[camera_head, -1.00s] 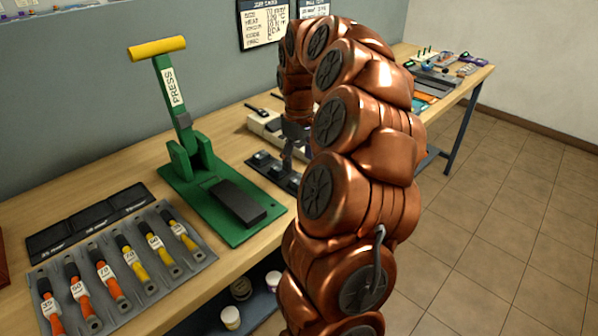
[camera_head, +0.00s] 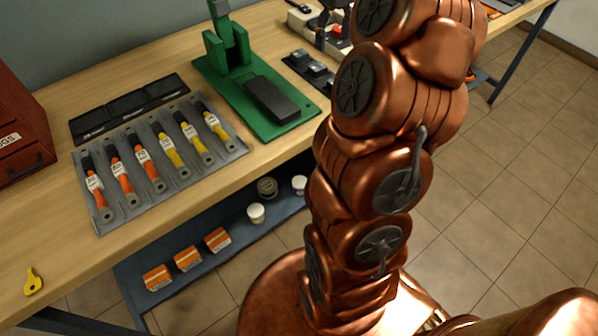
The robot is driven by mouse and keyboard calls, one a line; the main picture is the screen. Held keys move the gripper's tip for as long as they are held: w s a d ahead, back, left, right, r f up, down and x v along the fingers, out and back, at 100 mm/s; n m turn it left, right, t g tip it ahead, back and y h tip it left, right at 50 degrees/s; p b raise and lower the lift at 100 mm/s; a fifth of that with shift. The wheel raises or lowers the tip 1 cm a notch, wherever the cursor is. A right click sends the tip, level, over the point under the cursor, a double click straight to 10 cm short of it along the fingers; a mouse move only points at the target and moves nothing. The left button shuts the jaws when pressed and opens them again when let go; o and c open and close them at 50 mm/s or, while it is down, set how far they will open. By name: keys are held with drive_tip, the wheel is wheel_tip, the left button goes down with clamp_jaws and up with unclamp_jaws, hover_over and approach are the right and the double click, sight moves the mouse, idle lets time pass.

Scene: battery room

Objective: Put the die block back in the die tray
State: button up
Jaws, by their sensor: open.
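A small dark tray (camera_head: 294,64), which looks like the die tray, lies on the bench right of the green press. Small grey-topped blocks (camera_head: 316,70) sit in it; my arm stands close to its right end. I cannot tell which one is the task's die block. My gripper (camera_head: 329,36) shows only in part, dark grey, at the top of the view just beyond the tray, beside my copper arm. It is open, and I see nothing held in it. The fingertips are hard to make out.
A black three-part tray (camera_head: 130,106) lies behind the rack. A red cabinet (camera_head: 20,140) is at left, a yellow key-like piece (camera_head: 33,281) at front left.

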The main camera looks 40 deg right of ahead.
drive_tip(key=s+a+f+n, duration=0.1)
drive_tip(key=s+a, duration=0.2)
drive_tip(key=a, duration=0.7)
drive_tip(key=s+a+f+n, duration=0.1)
drive_tip(key=s+a, duration=0.3)
drive_tip(key=a, duration=0.7)
drive_tip(key=s+a+f+m+g, duration=0.1)
drive_tip(key=s+a+f, duration=0.3)
drive_tip(key=s, duration=0.4)
drive_tip(key=s+a+f+m, duration=0.1)
drive_tip(key=s+a+f, duration=0.3)
drive_tip(key=s, duration=0.5)
drive_tip(key=shift+a+g, duration=0.4)
drive_tip(key=shift+a, duration=0.1)
wheel_tip(320, 180, up, 7)
drive_tip(key=p, duration=0.7)
